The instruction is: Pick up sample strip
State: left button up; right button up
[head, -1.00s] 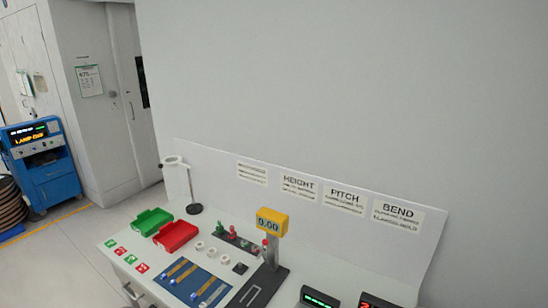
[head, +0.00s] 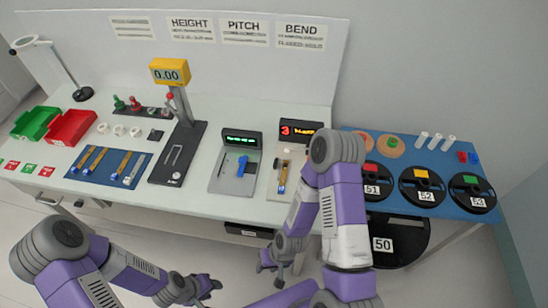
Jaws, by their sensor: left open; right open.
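Several narrow sample strips (head: 96,160), gold or brown with pale ends, lie on a blue mat (head: 108,174) at the left of the bench. Another gold strip (head: 282,177) stands on the bend station (head: 290,160), below its red display. My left gripper (head: 210,290) is open and empty, low in front of the bench. My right gripper (head: 270,268) is open and empty, in front of the bench edge below the bend station. Neither gripper touches a strip. My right arm covers part of the bench right of the bend station.
A height gauge (head: 176,140) with yellow display and a pitch station (head: 236,165) stand mid-bench. Green (head: 35,122) and red (head: 70,127) bins are at left. Black reels (head: 421,187) sit on a blue surface at right. A drawer handle (head: 50,199) is at the front.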

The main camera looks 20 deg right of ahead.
aim_at(282, 187)
jog(key=z, duration=0.1)
jog(key=k, duration=0.15)
jog(key=z, duration=0.95)
